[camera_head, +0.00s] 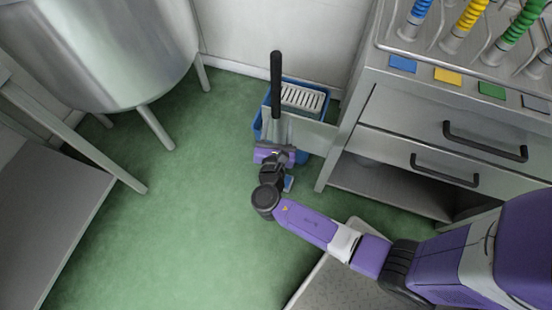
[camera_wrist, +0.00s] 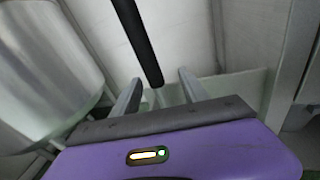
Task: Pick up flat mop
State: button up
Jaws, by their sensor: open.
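The flat mop's black handle (camera_head: 276,80) stands up near the wall, by a blue bucket. In the wrist view the handle (camera_wrist: 138,42) comes down from the top, and its lower end lies between my two fingers as seen from there. A thin paler pole seems to carry on below it. The mop's head is hidden behind my gripper and arm. My gripper (camera_head: 277,130) is open, its fingers pointing toward the wall; both fingers also show in the wrist view (camera_wrist: 159,92). I cannot tell whether either finger touches the pole.
The blue bucket (camera_head: 267,105) with a grey slotted wringer (camera_head: 302,98) stands against the wall. A steel drawer cabinet (camera_head: 400,125) with coloured hoses is close on the right. A steel tank (camera_head: 110,50) on legs stands at left. Green floor (camera_head: 190,210) is clear between.

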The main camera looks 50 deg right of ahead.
aim_at(275, 105)
jog(key=shift+n+h, duration=0.3)
jog(key=shift+h, duration=0.3)
jog(key=r, duration=0.1)
jog(key=w+r, duration=0.2)
jog(key=r, duration=0.1)
jog(key=shift+p, duration=0.35)
jog(key=shift+w+d+r, duration=0.1)
jog(key=shift+w+d, duration=0.05)
jog(key=shift+d, duration=0.05)
jog(key=x, duration=0.4)
jog(key=r+x, duration=0.1)
jog(key=x, duration=0.2)
jog(key=shift+d+b, duration=0.15)
jog(key=shift+b, duration=0.15)
jog(key=shift+c, duration=0.2)
grip_shut()
